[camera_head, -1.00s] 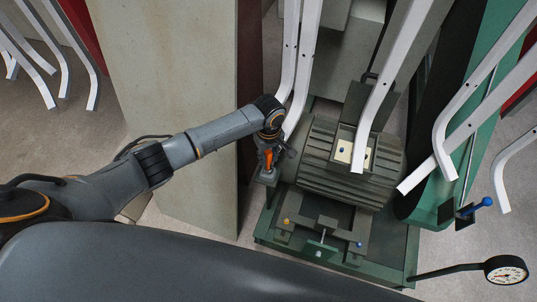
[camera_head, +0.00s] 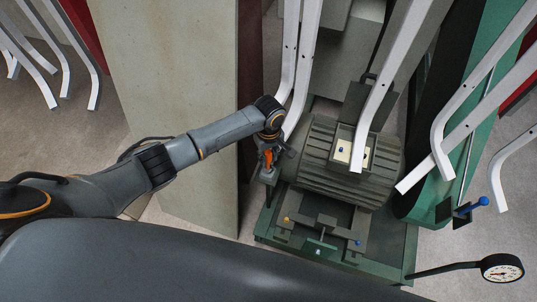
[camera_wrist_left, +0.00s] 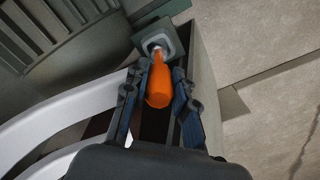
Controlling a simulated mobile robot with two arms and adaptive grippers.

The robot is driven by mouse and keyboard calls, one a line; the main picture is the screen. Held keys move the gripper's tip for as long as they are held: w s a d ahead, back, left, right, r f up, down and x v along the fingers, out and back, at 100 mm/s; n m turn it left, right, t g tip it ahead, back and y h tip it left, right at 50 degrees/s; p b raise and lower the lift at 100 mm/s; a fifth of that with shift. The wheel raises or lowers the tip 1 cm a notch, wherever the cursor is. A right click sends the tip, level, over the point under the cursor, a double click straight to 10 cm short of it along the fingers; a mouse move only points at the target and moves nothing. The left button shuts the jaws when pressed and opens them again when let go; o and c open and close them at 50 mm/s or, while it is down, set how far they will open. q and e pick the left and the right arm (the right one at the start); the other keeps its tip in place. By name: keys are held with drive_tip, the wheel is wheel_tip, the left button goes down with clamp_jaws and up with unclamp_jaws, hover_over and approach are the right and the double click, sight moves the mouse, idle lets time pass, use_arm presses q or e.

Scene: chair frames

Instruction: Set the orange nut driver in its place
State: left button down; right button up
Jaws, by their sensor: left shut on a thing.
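The orange nut driver (camera_head: 268,157) is in my left gripper (camera_head: 271,150), whose fingers close around its handle. In the left wrist view the orange handle (camera_wrist_left: 159,86) lies between the two fingers of my left gripper (camera_wrist_left: 158,98). Its metal shaft points into the opening of a small grey-green square holder (camera_wrist_left: 168,38). The tip is hidden there, and I cannot tell how deep it sits. In the head view the holder (camera_head: 268,177) is just below the driver, at the left side of the green machine. My right gripper is not in view.
A ribbed grey motor-like block (camera_head: 340,184) stands right of the holder on the green base (camera_head: 385,268). White bent chair frames (camera_head: 375,88) hang close by. A beige panel (camera_head: 178,110) stands to the left. A dial gauge (camera_head: 502,268) sticks out at lower right.

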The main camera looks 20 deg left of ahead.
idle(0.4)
use_arm(q)
drive_tip(key=shift+f, duration=0.3)
drive_tip(key=shift+f+b, duration=0.75)
drive_tip(key=shift+f, duration=0.35)
drive_tip(key=c, duration=1)
unclamp_jaws()
drive_tip(key=shift+r, duration=0.1)
wheel_tip(320, 180, up, 12)
drive_tip(key=shift+f, duration=0.1)
